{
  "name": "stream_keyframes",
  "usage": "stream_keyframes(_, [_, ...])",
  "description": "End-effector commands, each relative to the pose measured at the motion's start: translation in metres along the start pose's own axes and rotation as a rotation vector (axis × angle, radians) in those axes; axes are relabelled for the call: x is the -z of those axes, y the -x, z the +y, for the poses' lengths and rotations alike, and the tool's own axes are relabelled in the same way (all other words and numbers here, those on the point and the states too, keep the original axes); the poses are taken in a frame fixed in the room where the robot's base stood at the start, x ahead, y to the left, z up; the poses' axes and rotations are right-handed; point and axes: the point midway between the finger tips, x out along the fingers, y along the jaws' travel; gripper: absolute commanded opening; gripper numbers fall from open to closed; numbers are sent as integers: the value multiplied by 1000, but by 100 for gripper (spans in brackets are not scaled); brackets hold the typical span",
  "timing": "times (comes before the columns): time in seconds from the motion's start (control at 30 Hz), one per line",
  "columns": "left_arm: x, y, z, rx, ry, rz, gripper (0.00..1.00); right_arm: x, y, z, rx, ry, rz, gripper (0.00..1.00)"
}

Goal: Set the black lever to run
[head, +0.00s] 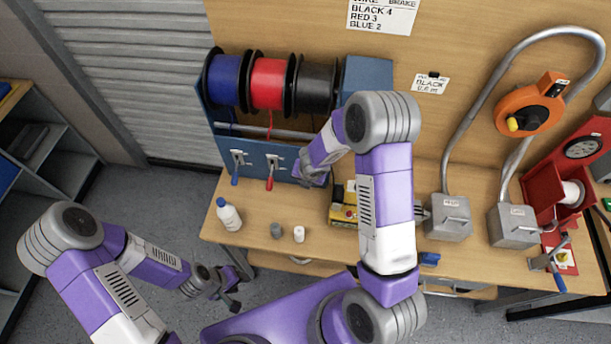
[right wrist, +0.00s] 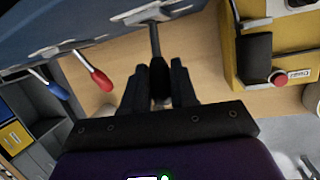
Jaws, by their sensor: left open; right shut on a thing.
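The black lever (right wrist: 155,42) hangs from the underside of the blue spool rack, and its metal stem shows in the right wrist view. Its black handle sits between the two fingers of my right gripper (right wrist: 160,88), which is shut on it. In the head view my right gripper (head: 312,178) is at the rack's front below the black wire reel (head: 316,85); my own arm hides the black lever there. My left gripper (head: 230,288) is open and empty, low in front of the table and away from the rack.
The blue lever (head: 236,168) and red lever (head: 271,172) hang to the left on the rack (head: 255,158). A yellow device (right wrist: 280,45) with a red button is close on the right of my right gripper. A white bottle (head: 228,215) and small cylinders stand at the table's front left.

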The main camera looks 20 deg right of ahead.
Motion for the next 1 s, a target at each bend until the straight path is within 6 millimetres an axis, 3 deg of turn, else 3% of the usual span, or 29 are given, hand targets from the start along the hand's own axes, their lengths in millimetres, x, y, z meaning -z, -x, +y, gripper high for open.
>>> stream_keyframes(0.1, [0, 0, 0, 0, 0, 0, 43, 0, 0, 1, -2, 0, 0, 0])
stream_keyframes(0.13, [0, 0, 0, 0, 0, 0, 43, 0, 0, 1, -2, 0, 0, 29])
stream_keyframes(0.27, [0, 0, 0, 0, 0, 0, 43, 0, 1, 1, -2, 0, -1, 48])
stream_keyframes(0.57, [0, 1, 0, 0, 0, 0, 43, 0, 3, 1, -1, 0, -1, 48])
stream_keyframes(1.0, [-1, 28, 10, 0, 0, 0, 43, -1, 68, 1, -3, -1, -2, 48])
